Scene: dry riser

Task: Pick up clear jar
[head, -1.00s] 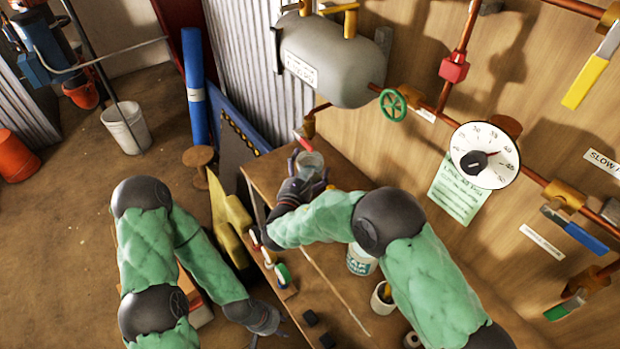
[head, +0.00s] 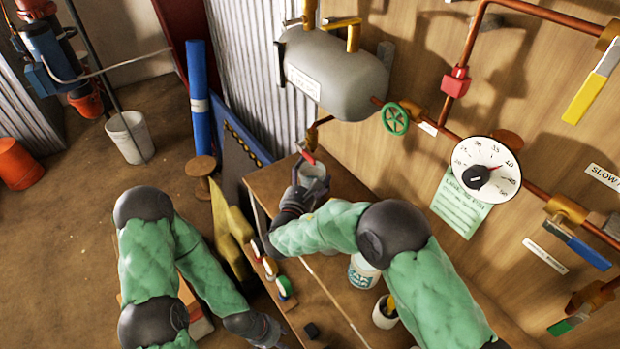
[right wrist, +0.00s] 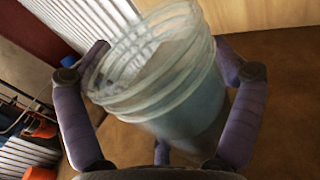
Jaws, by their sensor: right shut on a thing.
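The clear jar (right wrist: 165,85) fills the middle of the right wrist view, tilted in the picture, its ringed open mouth toward the upper left. The fingers of my right gripper (right wrist: 160,110) stand on both sides of it and are shut on it. In the head view the jar (head: 312,171) shows small above my right gripper (head: 304,188), near the far end of the wooden bench (head: 265,182). The hand hides its lower part. My left gripper (head: 270,335) is low at the picture's bottom, left of the bench; its fingers are too unclear to judge.
The grey tank (head: 335,75), red-handled tap (head: 308,157) and green valve wheel (head: 395,118) are close beyond the jar. The dial gauge (head: 487,169) is at right.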

